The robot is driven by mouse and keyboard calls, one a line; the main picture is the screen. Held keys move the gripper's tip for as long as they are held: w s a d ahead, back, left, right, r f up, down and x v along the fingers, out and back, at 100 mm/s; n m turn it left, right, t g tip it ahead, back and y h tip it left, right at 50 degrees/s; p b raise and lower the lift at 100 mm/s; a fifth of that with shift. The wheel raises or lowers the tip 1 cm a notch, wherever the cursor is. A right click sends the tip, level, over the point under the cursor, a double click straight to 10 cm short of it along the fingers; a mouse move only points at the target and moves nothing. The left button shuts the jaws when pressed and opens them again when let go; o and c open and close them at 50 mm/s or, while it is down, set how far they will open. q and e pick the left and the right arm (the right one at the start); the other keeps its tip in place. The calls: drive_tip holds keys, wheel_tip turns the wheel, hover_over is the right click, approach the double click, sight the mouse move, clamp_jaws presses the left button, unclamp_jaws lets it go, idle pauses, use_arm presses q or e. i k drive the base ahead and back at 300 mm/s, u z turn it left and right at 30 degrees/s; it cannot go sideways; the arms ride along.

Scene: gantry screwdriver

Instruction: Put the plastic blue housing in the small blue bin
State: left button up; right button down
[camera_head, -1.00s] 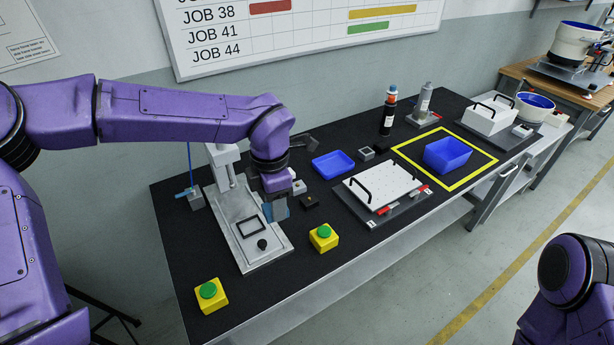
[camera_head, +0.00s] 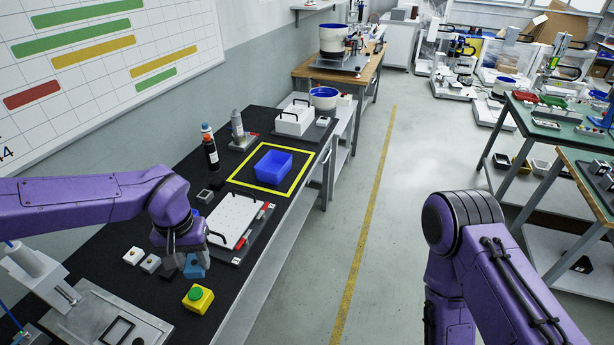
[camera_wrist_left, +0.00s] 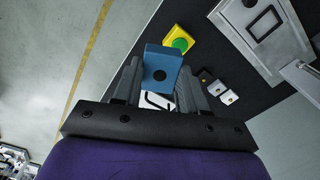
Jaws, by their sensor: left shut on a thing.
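My left gripper (camera_head: 180,262) is shut on the blue housing (camera_head: 194,267), a blue block that shows below the fingers, over the black table. In the left wrist view, the housing (camera_wrist_left: 162,66) sits between the two grey fingers, with a dark round hole in its face. The small blue bin (camera_head: 272,167) stands inside a yellow taped square, farther along the table and apart from the gripper. My right arm is at the right of the head view, but its gripper is out of view.
A white plate with black handles (camera_head: 235,217) lies between my left gripper and the bin. A yellow box with a green button (camera_head: 198,298) is at the near edge. Bottles (camera_head: 210,150) and a white box (camera_head: 294,120) stand near the bin.

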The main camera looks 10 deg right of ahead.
sight(274, 168)
drive_tip(key=z, duration=0.8)
drive_tip(key=i, duration=1.85)
drive_tip(key=u, duration=1.2)
